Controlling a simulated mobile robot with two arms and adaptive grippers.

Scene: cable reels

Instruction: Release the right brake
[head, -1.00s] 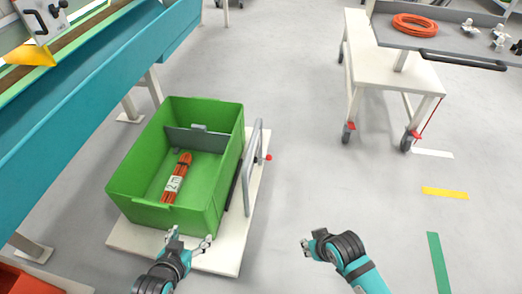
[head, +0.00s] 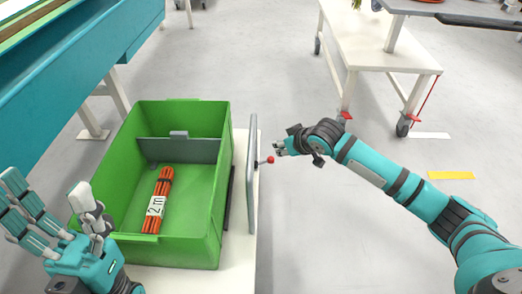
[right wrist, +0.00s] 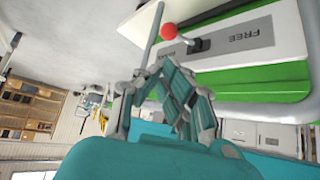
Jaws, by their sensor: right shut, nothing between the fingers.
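A brake lever with a red ball knob (head: 270,159) sticks out from the right side of the low white cart (head: 246,215). In the right wrist view the red knob (right wrist: 168,32) stands beside a light plate (right wrist: 250,38) marked FREE; a second word on it is partly hidden. My right gripper (head: 280,148) is shut and empty, just right of the knob and seemingly apart from it. It also shows in the right wrist view (right wrist: 150,75), below the knob. My left gripper (head: 46,190) is open and empty, left of the green crate.
The green crate (head: 212,245) on the cart holds an orange cable bundle (head: 163,185) labelled 2 m. A grey upright handle (head: 251,165) stands between crate and knob. A white wheeled table (head: 385,50) with red castor pedals stands at back right. The floor between is clear.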

